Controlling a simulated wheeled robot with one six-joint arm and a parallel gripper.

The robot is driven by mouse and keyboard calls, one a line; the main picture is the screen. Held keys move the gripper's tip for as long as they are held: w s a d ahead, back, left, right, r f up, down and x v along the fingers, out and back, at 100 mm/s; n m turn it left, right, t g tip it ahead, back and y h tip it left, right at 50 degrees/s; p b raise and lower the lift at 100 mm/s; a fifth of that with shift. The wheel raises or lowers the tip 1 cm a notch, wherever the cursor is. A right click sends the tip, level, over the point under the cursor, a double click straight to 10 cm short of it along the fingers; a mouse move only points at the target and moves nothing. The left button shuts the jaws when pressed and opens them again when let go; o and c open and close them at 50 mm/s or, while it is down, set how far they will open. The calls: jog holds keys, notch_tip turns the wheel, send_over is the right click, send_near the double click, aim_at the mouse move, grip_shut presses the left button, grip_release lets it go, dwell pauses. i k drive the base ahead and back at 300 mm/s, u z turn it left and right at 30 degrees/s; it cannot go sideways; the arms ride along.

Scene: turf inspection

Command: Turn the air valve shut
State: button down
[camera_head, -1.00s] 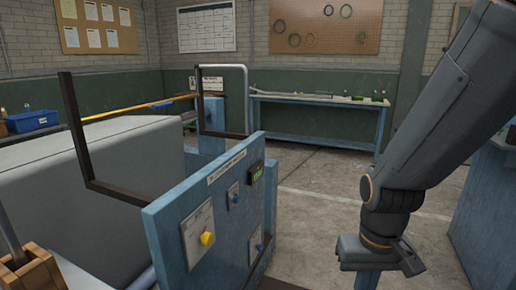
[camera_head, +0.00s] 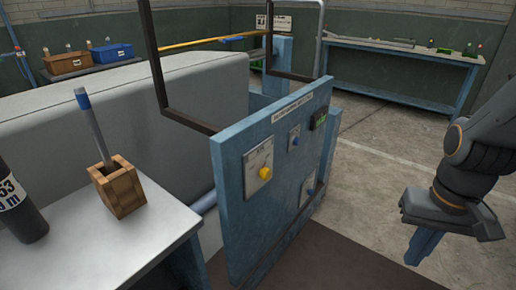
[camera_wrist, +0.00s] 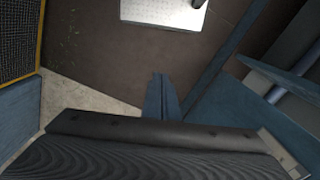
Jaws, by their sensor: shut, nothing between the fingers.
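A blue upright panel (camera_head: 232,200) stands in the middle of the head view. A yellow knob (camera_head: 265,174) sits on a pale plate (camera_head: 252,184) whose small lettering seems to read AIR; I take it as the air valve. My gripper (camera_head: 422,250) is at the right of the head view, pointing down, well apart from the panel and its knob. Its blue fingers are together and empty. They also show in the wrist view (camera_wrist: 160,92), above a dark floor area. The yellow knob does not show in the wrist view.
Two blue knobs (camera_head: 295,141) (camera_head: 311,191) and a small display (camera_head: 319,122) share the panel. A dark frame (camera_head: 184,121) rises above it. A pale table (camera_head: 120,235) at left holds a wooden holder (camera_head: 117,190) and a dark cylinder (camera_head: 22,205). Open floor lies right of the panel.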

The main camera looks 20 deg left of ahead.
aim_at(264, 173)
jog(key=u, duration=0.9)
jog(key=k, duration=0.85)
jog(key=z, duration=0.8)
jog(key=i, duration=0.5)
